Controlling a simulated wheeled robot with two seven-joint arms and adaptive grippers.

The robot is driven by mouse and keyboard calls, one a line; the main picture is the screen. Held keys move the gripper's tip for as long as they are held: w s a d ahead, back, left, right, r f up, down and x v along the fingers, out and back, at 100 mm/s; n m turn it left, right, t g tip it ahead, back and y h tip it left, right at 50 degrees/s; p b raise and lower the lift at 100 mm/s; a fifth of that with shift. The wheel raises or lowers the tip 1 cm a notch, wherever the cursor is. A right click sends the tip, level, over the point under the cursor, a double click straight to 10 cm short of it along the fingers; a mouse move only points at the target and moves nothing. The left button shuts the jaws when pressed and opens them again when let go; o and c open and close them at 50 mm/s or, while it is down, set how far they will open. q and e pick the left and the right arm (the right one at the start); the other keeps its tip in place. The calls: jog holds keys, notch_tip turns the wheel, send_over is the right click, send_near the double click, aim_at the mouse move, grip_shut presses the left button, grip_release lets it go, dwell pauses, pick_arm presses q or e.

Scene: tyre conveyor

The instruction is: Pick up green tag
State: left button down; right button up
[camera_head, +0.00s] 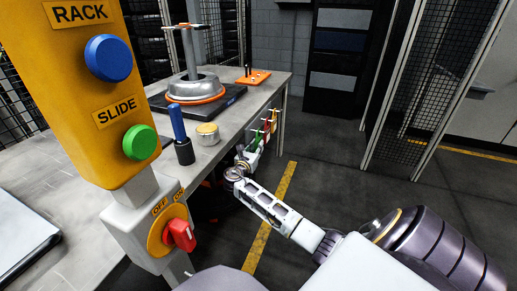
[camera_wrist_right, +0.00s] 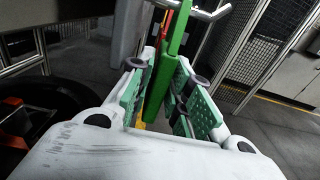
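The green tag (camera_head: 254,143) hangs with the other tags at the right side of the workbench in the head view. In the right wrist view the green tag (camera_wrist_right: 162,78) stands upright between the two green-padded fingers. My right gripper (camera_head: 245,163) is at the tag; its fingers also show in the right wrist view (camera_wrist_right: 166,75), spread on either side of the tag. I cannot tell whether a pad touches it. The lower part of the tag is partly hidden by the fingers. My left gripper is not in view.
A red tag (camera_head: 274,121) hangs beside the green one, close to a metal rail (camera_wrist_right: 210,14). The workbench (camera_head: 228,143) carries a wheel hub stand, a blue-handled tool and a small round tin. A yellow control box (camera_head: 85,130) stands at the left. Open floor lies to the right.

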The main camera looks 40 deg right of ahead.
jog(key=shift+b+x, duration=0.5)
jog(key=shift+x, duration=0.75)
grip_shut()
